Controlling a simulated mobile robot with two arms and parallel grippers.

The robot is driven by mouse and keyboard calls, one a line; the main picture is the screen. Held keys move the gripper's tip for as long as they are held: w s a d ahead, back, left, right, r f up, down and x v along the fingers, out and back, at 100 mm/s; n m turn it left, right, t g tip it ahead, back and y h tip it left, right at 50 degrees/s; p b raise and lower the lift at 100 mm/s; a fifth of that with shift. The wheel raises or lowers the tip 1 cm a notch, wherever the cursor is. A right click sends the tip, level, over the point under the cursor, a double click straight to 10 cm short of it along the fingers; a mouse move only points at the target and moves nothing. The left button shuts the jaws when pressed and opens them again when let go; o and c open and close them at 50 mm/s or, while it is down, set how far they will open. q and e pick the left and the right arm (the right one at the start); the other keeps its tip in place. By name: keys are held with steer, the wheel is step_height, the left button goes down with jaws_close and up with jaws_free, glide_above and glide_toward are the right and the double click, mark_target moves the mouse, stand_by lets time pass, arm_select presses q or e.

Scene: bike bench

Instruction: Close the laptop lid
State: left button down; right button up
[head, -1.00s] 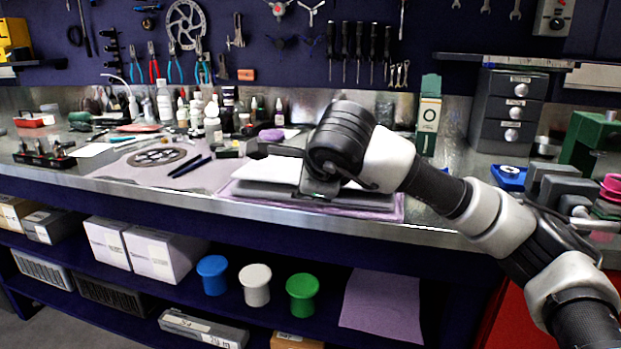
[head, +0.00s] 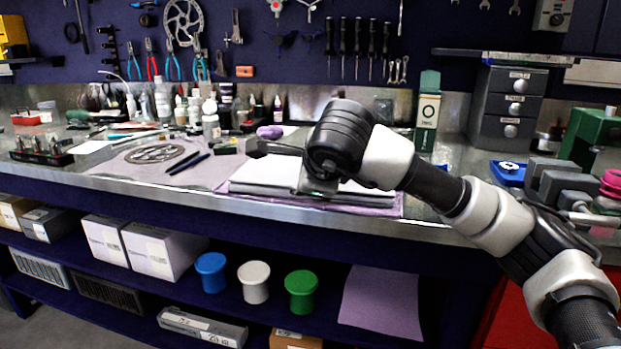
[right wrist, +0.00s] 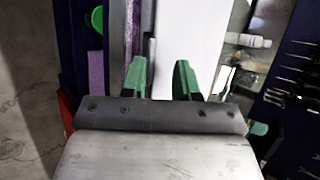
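The laptop (head: 262,174) lies on a purple mat (head: 240,200) at the front of the bench, in the middle of the head view. Its pale lid looks low and nearly flat over the base; I cannot tell whether a small gap is left at the front edge. My right arm reaches in from the right, and its gripper hangs over the laptop, hiding part of it. In the right wrist view, the green fingertips of my right gripper (right wrist: 161,78) stand apart with nothing seen held between them. The pale laptop surface (right wrist: 190,35) fills the view beyond them. My left gripper is not in view.
Left of the laptop lie dark pens (head: 187,163) and a round chainring (head: 154,153). Bottles (head: 210,122) stand behind. A green-white box (head: 427,112) and grey drawers (head: 508,105) stand at the back right. A vise (head: 562,180) sits at the right.

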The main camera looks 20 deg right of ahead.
steer(key=shift+s+r, duration=0.1)
steer(key=shift+r, duration=0.05)
steer(key=p+v, duration=0.1)
steer(key=v, duration=0.9)
steer(key=shift+s, duration=0.3)
steer(key=shift+r, duration=0.1)
